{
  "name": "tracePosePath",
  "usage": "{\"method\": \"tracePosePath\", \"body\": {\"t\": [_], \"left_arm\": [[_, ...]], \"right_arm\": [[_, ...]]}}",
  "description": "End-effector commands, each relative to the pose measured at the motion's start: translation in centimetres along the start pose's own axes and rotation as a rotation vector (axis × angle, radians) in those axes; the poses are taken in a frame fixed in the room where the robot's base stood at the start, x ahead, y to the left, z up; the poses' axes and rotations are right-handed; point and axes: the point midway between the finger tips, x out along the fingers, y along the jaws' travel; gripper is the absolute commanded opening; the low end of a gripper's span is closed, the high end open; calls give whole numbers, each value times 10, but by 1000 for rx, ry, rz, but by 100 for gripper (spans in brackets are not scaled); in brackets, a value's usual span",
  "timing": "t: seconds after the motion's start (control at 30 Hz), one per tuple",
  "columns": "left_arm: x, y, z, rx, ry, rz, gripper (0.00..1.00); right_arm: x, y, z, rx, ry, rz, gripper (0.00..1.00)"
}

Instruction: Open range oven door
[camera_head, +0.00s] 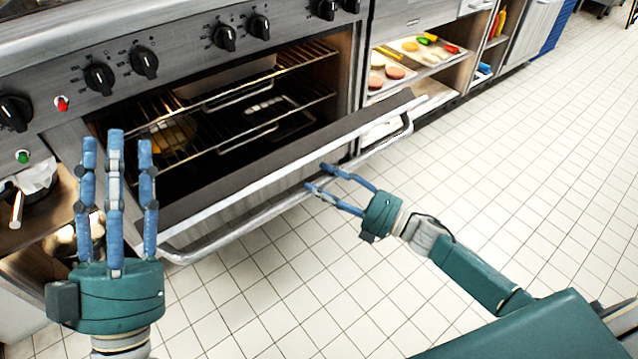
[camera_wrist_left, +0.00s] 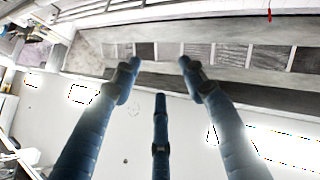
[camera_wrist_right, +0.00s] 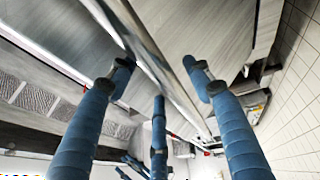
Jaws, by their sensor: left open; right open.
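The range oven door (camera_head: 290,158) is tilted partly down in the head view, with the lit oven cavity (camera_head: 225,105) and its wire racks showing behind it. A long bar handle (camera_head: 250,221) runs along the door's front edge. My right gripper (camera_head: 322,180) is open at the handle's right half, fingers pointing left over the bar; I cannot tell if they touch it. In the right wrist view the bar (camera_wrist_right: 165,70) passes between the open fingers. My left gripper (camera_head: 117,140) is open and empty, fingers up, in front of the oven's left side.
A control panel with several black knobs (camera_head: 144,62) is above the oven. To the right, shelves hold trays of food (camera_head: 420,50). A pan (camera_head: 25,190) sits at the left edge. The white tiled floor (camera_head: 500,150) on the right is clear.

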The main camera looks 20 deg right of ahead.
Motion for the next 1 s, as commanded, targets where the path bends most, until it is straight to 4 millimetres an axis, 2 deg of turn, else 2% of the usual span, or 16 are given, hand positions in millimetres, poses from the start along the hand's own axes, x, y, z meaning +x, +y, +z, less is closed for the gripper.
{"method": "tracePosePath", "body": {"t": [0.13,0.4,0.47,0.67,0.93,1.0], "left_arm": [[0,1,-9,-2,40,2,43],[0,1,-11,-2,47,2,43],[0,1,-11,-2,47,2,43],[0,1,-11,-2,47,2,43],[-1,1,-12,-2,55,2,43],[-2,2,-18,-5,88,3,43]], "right_arm": [[9,0,0,1,0,-1,50],[11,0,0,1,-1,-1,50],[11,0,0,1,-1,-1,41],[10,0,0,1,-1,-1,1],[10,-2,0,-1,-1,0,0],[9,-3,0,-2,-1,2,0]]}}
